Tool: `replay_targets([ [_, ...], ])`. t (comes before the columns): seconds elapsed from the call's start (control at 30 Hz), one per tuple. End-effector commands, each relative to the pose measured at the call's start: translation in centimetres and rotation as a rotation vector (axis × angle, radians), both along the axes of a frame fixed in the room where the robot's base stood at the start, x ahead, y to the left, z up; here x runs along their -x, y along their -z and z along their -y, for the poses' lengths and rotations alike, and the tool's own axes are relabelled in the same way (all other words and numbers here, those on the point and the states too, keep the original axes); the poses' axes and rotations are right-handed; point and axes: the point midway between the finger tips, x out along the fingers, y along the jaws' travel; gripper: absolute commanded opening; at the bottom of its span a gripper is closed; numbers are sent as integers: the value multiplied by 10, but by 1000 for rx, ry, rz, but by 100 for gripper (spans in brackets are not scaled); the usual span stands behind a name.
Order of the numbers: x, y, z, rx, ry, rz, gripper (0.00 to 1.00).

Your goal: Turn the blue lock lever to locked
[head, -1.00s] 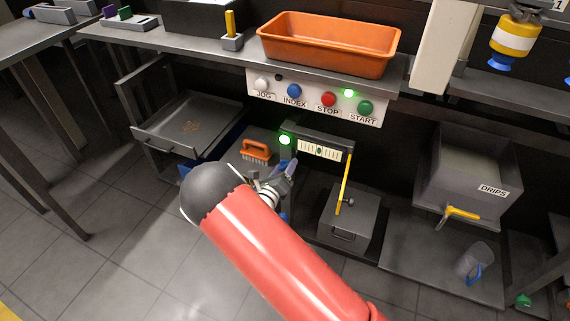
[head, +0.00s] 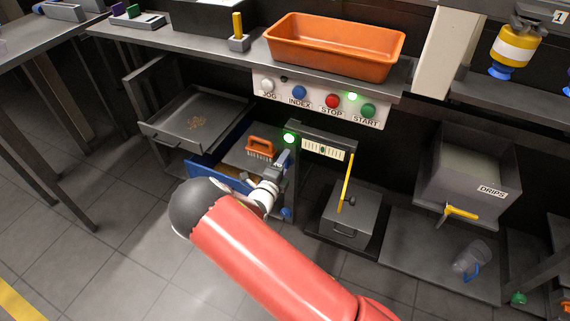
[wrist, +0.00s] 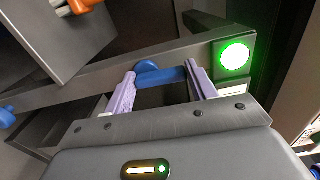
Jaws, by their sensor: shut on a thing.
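The blue lock lever (wrist: 155,74) is on a grey bar in the wrist view, beside a lit green lamp (wrist: 235,57). My gripper (wrist: 161,71) has its two pale purple fingers on either side of the lever and is shut on it. In the head view my gripper (head: 283,163) is at the grey post, just below the green lamp (head: 290,138). My gripper and wrist hide the lever there, so its angle is hard to tell.
An orange brush (head: 261,147) lies on a grey surface left of the post. A blue knob (head: 286,212) is low on the post. A grey box (head: 345,229) with a yellow handle (head: 346,182) stands right. A button panel (head: 318,100) is above.

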Motion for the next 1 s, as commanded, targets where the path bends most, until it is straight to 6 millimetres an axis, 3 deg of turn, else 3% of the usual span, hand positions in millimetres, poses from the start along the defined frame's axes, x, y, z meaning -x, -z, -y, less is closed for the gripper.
replay_targets([
  [0.67,0,1,-2,52,-3,-20,34],
  [0.7,0,1,-2,53,-3,-20,62],
  [0.83,0,1,-2,52,-2,-20,78],
  [1.0,0,0,-1,51,-1,-20,78],
])
